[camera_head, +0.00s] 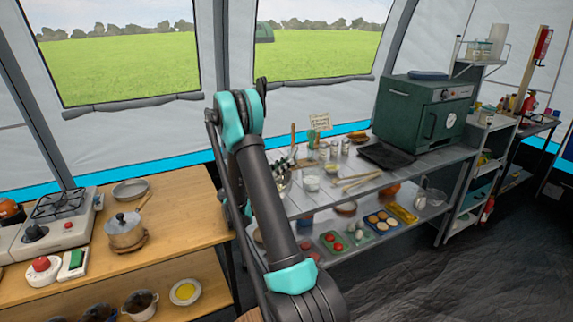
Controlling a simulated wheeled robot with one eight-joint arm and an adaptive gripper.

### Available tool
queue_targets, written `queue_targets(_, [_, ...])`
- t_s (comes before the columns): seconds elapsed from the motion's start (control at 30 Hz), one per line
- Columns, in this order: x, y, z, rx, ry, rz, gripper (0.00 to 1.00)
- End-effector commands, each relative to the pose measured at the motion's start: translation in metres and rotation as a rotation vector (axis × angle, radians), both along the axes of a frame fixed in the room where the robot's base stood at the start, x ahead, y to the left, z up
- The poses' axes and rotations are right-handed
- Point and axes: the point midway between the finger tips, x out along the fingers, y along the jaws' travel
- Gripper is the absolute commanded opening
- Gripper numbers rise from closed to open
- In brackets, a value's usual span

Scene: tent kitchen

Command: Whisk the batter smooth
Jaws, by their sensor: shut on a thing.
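My arm (266,205) rises through the middle of the view and folds down behind itself. Its far end is hidden behind the upper link, so I do not see my gripper or what is between its jaws. A metal bowl (284,182), partly covered by my arm, stands at the left end of the metal bench. Dark and silvery shapes just above it are too small to make out. A small bowl with pale contents (311,184) stands to its right. I cannot tell which vessel holds the batter, and no whisk is clearly visible.
The metal bench (425,165) carries wooden utensils (357,181), a dark tray (386,156) and a green oven (422,112). At left, a wooden table (185,215) holds a stove (55,218) and saucepan (125,232). Floor at right is clear.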

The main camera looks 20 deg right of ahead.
Motion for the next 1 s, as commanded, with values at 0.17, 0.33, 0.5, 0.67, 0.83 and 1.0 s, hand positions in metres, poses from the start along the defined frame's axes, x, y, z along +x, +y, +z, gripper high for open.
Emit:
queue_targets(0.17, [0.0,0.0,0.0,0.0,0.0,0.0,0.0])
queue_targets(0.33, [0.0,-0.003,0.008,0.0,0.0,-0.001,0.0])
queue_targets(0.5, [0.0,-0.008,0.019,0.0,0.0,-0.001,0.0])
queue_targets(0.67, [0.0,-0.013,0.03,0.0,0.0,0.0,0.0])
queue_targets(0.83, [0.0,-0.018,0.042,0.0,0.0,0.0,0.0])
queue_targets(1.0, [0.0,-0.022,0.053,0.0,0.0,-0.001,0.0])
